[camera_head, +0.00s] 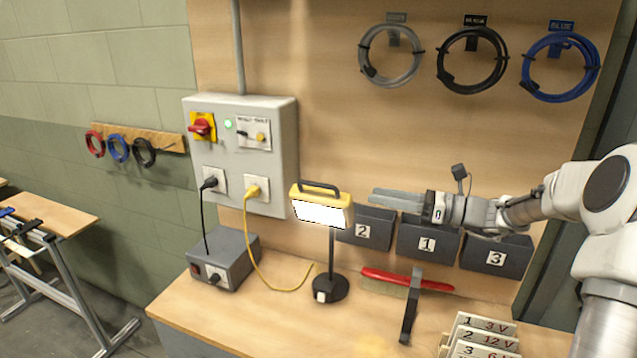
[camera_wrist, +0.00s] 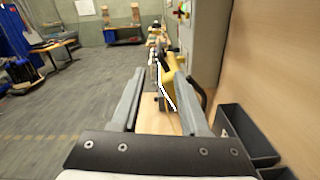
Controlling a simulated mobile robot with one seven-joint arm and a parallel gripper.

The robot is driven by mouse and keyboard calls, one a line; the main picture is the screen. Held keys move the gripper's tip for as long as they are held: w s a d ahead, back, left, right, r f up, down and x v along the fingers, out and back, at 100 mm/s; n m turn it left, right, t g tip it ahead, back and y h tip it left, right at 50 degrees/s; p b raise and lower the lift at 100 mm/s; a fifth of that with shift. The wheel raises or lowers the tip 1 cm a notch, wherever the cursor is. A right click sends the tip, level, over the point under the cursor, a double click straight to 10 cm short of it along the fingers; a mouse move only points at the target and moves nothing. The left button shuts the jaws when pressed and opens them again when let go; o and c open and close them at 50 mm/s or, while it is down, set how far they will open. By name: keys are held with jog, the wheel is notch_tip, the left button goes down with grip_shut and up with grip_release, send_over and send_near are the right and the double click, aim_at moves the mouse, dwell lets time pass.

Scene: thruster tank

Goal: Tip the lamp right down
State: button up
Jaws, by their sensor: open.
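The lamp (camera_head: 322,209) has a yellow head with a dark handle on top and a lit white face. It stands on a thin dark post with a round black base (camera_head: 330,288) on the workbench, its head nearly upright. My gripper (camera_head: 374,199) is level with the lamp head, just to its right, fingers pointing at it. In the wrist view the lamp's yellow head (camera_wrist: 171,73) shows edge-on beyond and between the open fingers (camera_wrist: 156,85). I cannot tell whether the fingertips reach around its edge. Nothing is held.
Numbered dark bins (camera_head: 427,240) hang behind and below my gripper. A yellow cable (camera_head: 262,262) runs left. A grey box (camera_head: 223,262) sits at left.

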aim_at(330, 187)
jog(key=p+x, duration=0.2)
jog(key=x, duration=1.2)
jog(key=shift+w+a, duration=0.1)
jog(key=shift+a, duration=0.3)
grip_shut()
dwell(0.5)
